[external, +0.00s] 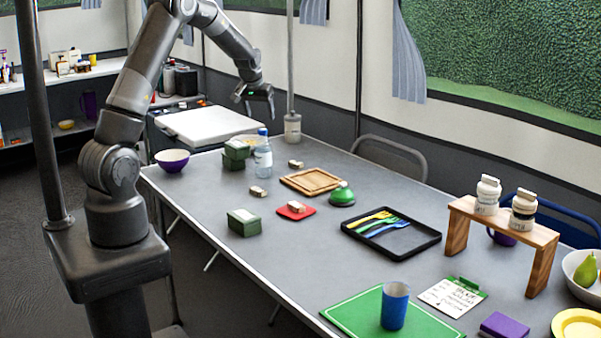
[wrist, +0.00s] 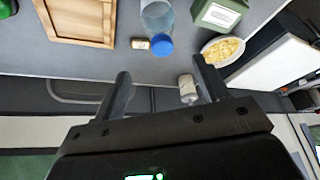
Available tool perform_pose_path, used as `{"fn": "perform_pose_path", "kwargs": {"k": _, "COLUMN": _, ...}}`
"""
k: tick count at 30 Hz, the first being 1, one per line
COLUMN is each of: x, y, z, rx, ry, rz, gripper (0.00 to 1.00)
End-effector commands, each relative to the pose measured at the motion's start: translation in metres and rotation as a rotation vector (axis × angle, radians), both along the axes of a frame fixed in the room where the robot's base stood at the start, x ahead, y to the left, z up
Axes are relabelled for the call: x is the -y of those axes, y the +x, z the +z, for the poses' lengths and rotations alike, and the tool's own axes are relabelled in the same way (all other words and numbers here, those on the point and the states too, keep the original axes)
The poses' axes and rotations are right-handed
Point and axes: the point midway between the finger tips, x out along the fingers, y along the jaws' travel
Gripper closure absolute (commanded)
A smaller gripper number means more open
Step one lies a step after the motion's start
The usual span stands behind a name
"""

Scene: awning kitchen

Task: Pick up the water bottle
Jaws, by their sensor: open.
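The water bottle (external: 263,155) is clear with a blue cap and a pale label. It stands upright on the grey table beside green boxes. In the wrist view the bottle (wrist: 158,22) is at the top middle, its blue cap toward me. My gripper (external: 261,97) is above the table's far end, higher than the bottle and apart from it. In the wrist view my gripper (wrist: 162,82) is open, its two fingers spread with nothing held between them. The bottle lies beyond the fingertips.
A small beige block (wrist: 140,43) lies near the bottle. A wooden board (external: 311,182), a purple bowl (external: 172,160) and a black tray (external: 391,237) are also on the table.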

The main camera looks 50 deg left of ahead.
Motion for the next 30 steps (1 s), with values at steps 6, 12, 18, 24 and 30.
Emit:
{"fn": "perform_pose_path", "kwargs": {"k": 6, "x": -0.008, "y": 0.01, "z": -0.032, "rx": -0.003, "ry": -0.001, "rz": 0.001, "gripper": 0.32}}
{"fn": "perform_pose_path", "kwargs": {"k": 12, "x": -0.011, "y": 0.016, "z": -0.047, "rx": -0.001, "ry": -0.001, "rz": 0.0, "gripper": 0.32}}
{"fn": "perform_pose_path", "kwargs": {"k": 18, "x": -0.018, "y": 0.02, "z": -0.07, "rx": -0.005, "ry": -0.002, "rz": 0.0, "gripper": 0.32}}
{"fn": "perform_pose_path", "kwargs": {"k": 24, "x": -0.024, "y": 0.028, "z": -0.092, "rx": -0.003, "ry": -0.002, "rz": 0.0, "gripper": 0.32}}
{"fn": "perform_pose_path", "kwargs": {"k": 30, "x": -0.025, "y": 0.03, "z": -0.096, "rx": -0.001, "ry": -0.001, "rz": 0.0, "gripper": 0.32}}
